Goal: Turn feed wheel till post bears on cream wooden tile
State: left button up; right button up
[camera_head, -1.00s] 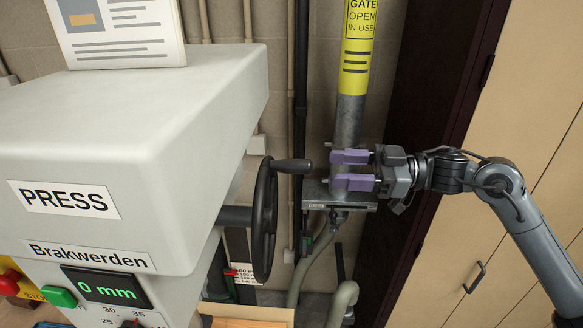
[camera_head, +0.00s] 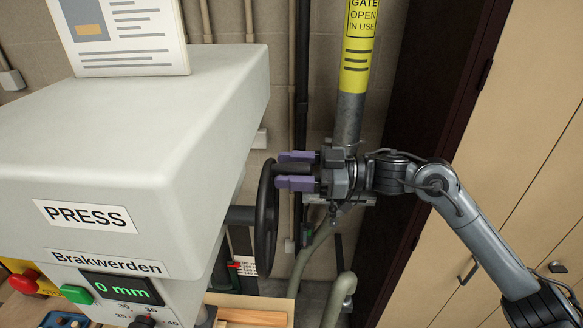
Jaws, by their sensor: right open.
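The black feed wheel (camera_head: 266,222) stands upright on a shaft at the right side of the grey press (camera_head: 130,150). Its crank handle (camera_head: 297,169) sticks out to the right from near the top of the rim. My right gripper (camera_head: 295,170) is open, with its purple fingers above and below the handle. I cannot tell whether they touch it. The press display (camera_head: 118,287) reads 0 mm. A pale wooden surface (camera_head: 276,303) shows at the bottom edge. I cannot make out the post bearing on a cream tile. My left gripper is out of view.
A grey pipe with a yellow sleeve (camera_head: 359,50) stands behind my right gripper. Hoses (camera_head: 340,300) hang below. Tan cabinets (camera_head: 510,130) fill the right side. Green (camera_head: 76,294) and red (camera_head: 22,285) buttons sit on the press front.

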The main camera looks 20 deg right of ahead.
jog(key=shift+c, duration=0.5)
grip_shut()
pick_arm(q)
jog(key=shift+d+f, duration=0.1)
pick_arm(e)
jog(key=shift+s+a, duration=0.15)
